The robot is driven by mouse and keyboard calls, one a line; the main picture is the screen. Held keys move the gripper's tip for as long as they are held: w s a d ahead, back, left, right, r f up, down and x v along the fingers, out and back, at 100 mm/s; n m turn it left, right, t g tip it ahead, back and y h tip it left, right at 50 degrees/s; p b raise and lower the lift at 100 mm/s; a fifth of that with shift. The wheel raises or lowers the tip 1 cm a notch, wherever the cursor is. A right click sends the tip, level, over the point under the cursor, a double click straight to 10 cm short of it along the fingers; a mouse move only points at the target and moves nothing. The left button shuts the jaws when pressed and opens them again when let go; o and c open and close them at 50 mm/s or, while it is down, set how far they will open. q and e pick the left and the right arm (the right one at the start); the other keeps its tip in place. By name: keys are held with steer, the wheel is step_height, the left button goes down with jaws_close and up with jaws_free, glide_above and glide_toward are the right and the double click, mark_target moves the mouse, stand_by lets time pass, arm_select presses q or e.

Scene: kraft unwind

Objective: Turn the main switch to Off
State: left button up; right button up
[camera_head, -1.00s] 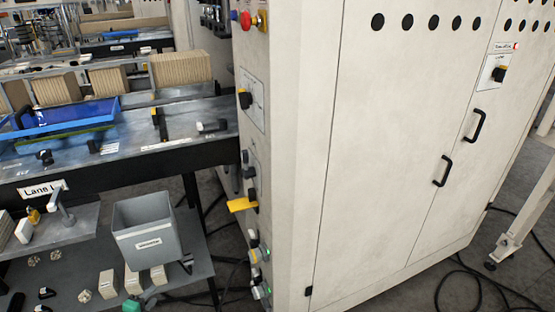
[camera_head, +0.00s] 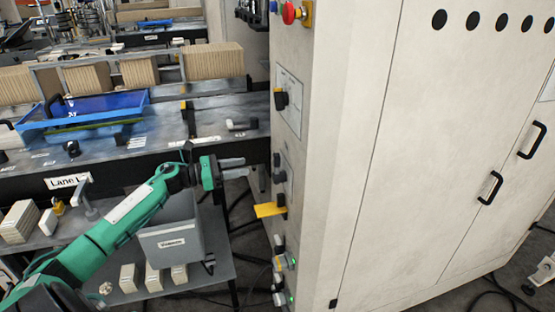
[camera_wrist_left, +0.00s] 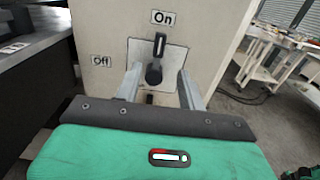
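The main switch (camera_wrist_left: 155,72) is a black rotary knob on a pale plate in the left wrist view. Its handle points up to the "On" label (camera_wrist_left: 163,17); the "Off" label (camera_wrist_left: 101,62) is at its left. In the head view I take it to be the black knob (camera_head: 279,175) on the cabinet's narrow side. My left gripper (camera_head: 245,166) is open and empty, pointing at that side with a small gap before the knob. In the left wrist view its fingers (camera_wrist_left: 159,73) appear on either side of the knob. My right gripper is not in view.
The cabinet (camera_head: 400,180) fills the right. Another black knob (camera_head: 281,99) is above the switch, and a yellow lever (camera_head: 270,210) is below it. A grey bin (camera_head: 172,240) stands under my left forearm. A conveyor table (camera_head: 100,150) is at left.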

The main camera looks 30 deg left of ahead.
mark_target(274, 161)
arm_select(q)
steer(key=p+x, duration=0.3)
steer(key=x, duration=0.8)
steer(key=shift+w+d+p, duration=0.1)
steer(key=shift+w+p, duration=0.15)
steer(key=shift+p, duration=0.15)
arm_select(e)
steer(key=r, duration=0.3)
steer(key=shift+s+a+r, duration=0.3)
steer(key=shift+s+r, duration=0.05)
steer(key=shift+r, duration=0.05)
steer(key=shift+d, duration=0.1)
arm_select(q)
jaws_close()
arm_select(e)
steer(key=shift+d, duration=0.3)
